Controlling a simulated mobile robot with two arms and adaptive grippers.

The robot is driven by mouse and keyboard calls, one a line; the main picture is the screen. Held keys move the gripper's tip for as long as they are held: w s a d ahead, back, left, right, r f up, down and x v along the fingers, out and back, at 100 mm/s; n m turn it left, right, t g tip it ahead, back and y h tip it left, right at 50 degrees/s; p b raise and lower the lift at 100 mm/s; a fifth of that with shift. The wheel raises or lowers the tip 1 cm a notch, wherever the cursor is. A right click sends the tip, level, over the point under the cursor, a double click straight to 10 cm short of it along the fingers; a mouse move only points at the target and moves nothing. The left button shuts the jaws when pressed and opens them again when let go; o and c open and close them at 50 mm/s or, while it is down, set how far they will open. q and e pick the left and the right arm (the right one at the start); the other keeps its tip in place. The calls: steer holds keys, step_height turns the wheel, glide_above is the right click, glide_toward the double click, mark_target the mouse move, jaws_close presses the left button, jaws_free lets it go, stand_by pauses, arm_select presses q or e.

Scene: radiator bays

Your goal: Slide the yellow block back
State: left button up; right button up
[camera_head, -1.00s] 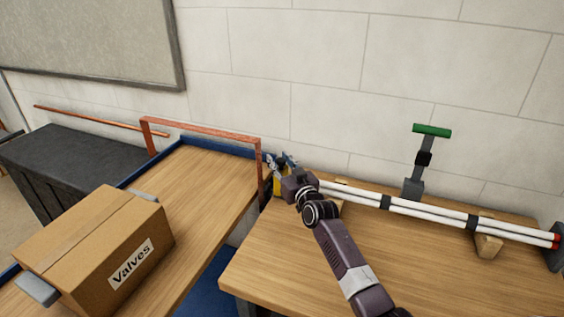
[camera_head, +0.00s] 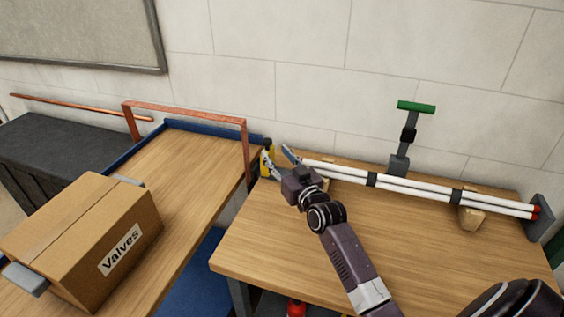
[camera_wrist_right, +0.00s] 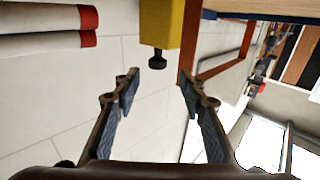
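The yellow block (camera_head: 267,161) sits at the back left corner of the right-hand workbench, by the left end of the white pipes. In the right wrist view the yellow block (camera_wrist_right: 161,24) has a dark knob under it and stands beyond the fingertips. My right gripper (camera_head: 277,155) is near it, on its right and nearer side. The right gripper (camera_wrist_right: 159,84) is open, with nothing between its fingers. A gap shows between the fingertips and the knob in the right wrist view. A finger partly covers the block in the head view. My left gripper is not in view.
White pipes (camera_head: 415,186) with red ends lie along the back of the workbench (camera_head: 270,240). A green-topped clamp (camera_head: 406,135) stands behind them. An orange frame (camera_head: 185,112) spans the left table's back end. A "Valves" box (camera_head: 85,240) sits there. The workbench front is clear.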

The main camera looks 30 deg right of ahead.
steer(key=s, duration=0.3)
steer(key=shift+s+a, duration=0.15)
stand_by(0.4)
